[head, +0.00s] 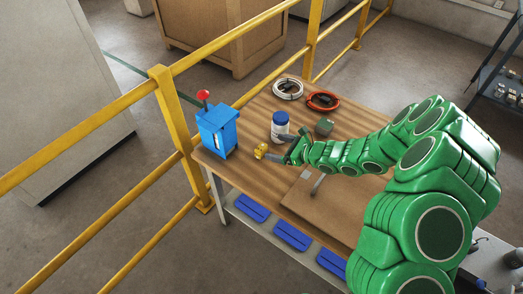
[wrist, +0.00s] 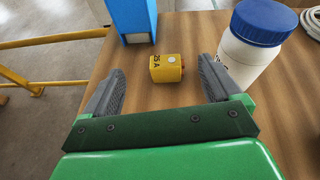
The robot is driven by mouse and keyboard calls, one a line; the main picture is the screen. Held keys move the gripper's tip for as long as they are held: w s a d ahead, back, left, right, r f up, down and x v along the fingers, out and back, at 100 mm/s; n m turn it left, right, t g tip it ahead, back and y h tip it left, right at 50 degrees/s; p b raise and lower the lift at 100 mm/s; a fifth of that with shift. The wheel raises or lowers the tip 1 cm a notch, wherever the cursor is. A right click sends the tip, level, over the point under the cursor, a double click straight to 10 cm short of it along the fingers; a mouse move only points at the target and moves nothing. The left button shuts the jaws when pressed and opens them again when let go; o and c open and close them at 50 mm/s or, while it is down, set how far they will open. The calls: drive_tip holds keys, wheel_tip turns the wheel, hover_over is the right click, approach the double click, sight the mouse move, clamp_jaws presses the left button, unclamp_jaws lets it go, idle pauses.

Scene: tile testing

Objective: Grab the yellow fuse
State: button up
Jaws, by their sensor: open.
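The yellow fuse (wrist: 166,69) is a small block marked "25 A", lying on the wooden table top. In the wrist view it sits between and just beyond the fingertips of my gripper (wrist: 162,82), which is open with a finger to each side. Nothing is between the fingers' inner faces. In the head view the yellow fuse (head: 261,151) shows at the tip of my gripper (head: 276,151), near the table's left part.
A white jar with a blue lid (wrist: 256,45) stands close to the right finger. A blue box with a red knob (head: 217,130) stands beyond the fuse. Cable coils (head: 289,88) lie at the back. A yellow railing (head: 170,108) runs along the table's far side.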

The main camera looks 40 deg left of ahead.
sight(265, 151)
drive_tip(key=shift+m+t+h, duration=0.3)
drive_tip(key=shift+m+t, duration=0.1)
drive_tip(key=shift+m, duration=0.3)
drive_tip(key=f, duration=0.4)
drive_tip(key=shift+w+f, duration=0.15)
drive_tip(key=shift+w, duration=0.15)
drive_tip(key=shift+x, duration=3.1)
drive_tip(key=shift+a+f, duration=0.2)
drive_tip(key=shift+a, duration=0.45)
drive_tip(key=shift+s, duration=0.1)
drive_tip(key=c, duration=1.1)
